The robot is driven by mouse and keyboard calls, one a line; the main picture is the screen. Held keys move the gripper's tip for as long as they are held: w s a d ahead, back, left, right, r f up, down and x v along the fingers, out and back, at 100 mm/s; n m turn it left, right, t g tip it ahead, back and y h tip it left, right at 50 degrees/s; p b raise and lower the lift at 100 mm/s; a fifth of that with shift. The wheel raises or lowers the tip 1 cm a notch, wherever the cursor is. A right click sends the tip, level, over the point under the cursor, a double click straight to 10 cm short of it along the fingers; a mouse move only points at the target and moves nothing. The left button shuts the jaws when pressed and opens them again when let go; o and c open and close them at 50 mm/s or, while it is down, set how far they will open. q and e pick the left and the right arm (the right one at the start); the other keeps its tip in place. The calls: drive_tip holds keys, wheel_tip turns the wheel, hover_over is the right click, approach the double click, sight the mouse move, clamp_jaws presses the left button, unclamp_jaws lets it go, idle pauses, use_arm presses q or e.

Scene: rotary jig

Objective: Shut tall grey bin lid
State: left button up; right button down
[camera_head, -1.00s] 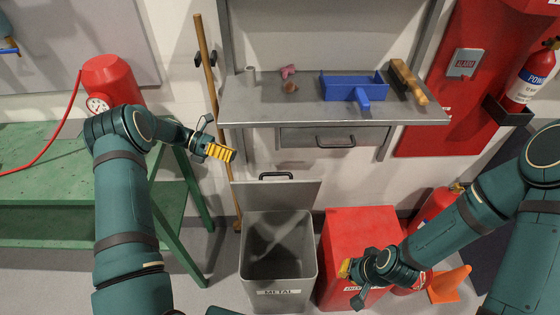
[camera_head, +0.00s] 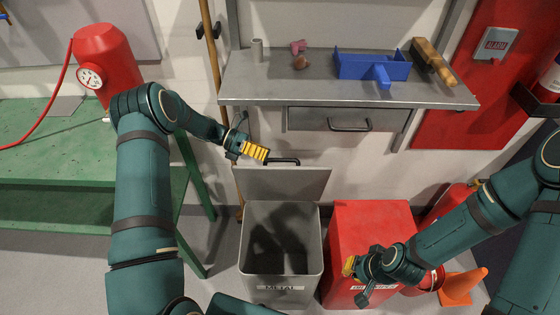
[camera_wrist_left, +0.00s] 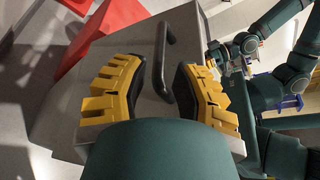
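The tall grey bin (camera_head: 281,289), labelled METAL, stands on the floor with its top open. Its grey lid (camera_head: 300,184) is swung up behind the opening. The lid's dark bar handle (camera_head: 284,161) is at the lid's upper edge. My left gripper (camera_head: 250,140) is beside the handle, just left of it. In the left wrist view its yellow-padded fingers are spread, with the handle (camera_wrist_left: 165,62) showing in the gap between them. I cannot tell whether they touch it. My right gripper (camera_head: 354,283) is in front of the red bin, its fingers apart and empty.
A red bin (camera_head: 372,225) stands right of the grey bin. A steel shelf (camera_head: 300,90) with a drawer (camera_head: 325,119) is above the lid, holding a blue tray (camera_head: 372,67).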

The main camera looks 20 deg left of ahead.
sight(280, 159)
use_arm(q)
drive_tip(key=shift+x, duration=2.75)
clamp_jaws()
